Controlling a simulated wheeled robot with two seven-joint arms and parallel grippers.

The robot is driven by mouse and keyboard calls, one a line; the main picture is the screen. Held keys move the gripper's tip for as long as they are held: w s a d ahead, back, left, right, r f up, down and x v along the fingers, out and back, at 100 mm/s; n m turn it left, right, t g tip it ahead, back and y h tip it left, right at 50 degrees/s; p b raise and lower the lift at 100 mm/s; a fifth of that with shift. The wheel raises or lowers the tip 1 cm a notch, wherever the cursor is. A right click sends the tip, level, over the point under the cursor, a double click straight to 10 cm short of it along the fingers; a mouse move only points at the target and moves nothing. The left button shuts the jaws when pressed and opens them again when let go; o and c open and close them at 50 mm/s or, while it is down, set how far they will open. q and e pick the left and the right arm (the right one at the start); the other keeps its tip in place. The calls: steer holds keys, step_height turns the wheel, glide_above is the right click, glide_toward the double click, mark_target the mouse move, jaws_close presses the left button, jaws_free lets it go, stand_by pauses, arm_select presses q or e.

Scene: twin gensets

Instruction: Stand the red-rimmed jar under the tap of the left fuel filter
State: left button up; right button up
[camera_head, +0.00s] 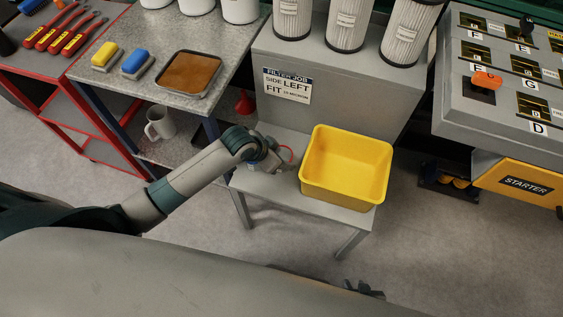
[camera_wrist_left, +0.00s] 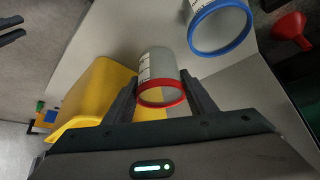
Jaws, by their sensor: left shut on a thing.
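The red-rimmed jar (camera_wrist_left: 158,70) is clear, with a white marked label. It sits between the fingers of my left gripper (camera_wrist_left: 160,95) in the left wrist view, and the gripper is shut on it. In the head view its red rim (camera_head: 287,153) shows beside my left gripper (camera_head: 273,160), over the low grey stand, left of the yellow bin. Whether the jar touches the stand is unclear. My right gripper (camera_wrist_left: 11,31) shows at the left edge of the left wrist view, its two dark fingers apart and empty. No filter tap is visible in either view.
A yellow bin (camera_head: 345,150) fills much of the low stand (camera_head: 340,214). A blue-rimmed jar (camera_wrist_left: 220,28) is close to the held jar. A grey cabinet with a sign (camera_head: 287,86) reading SIDE LEFT stands behind. A red funnel (camera_head: 245,102) is left of it.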

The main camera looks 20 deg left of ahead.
arm_select(q)
steer(key=shift+f, duration=1.8)
steer(key=shift+f, duration=0.15)
steer(key=o, duration=1.1)
steer(key=shift+c, duration=0.2)
steer(key=v, duration=1.2)
steer(key=shift+p, duration=0.35)
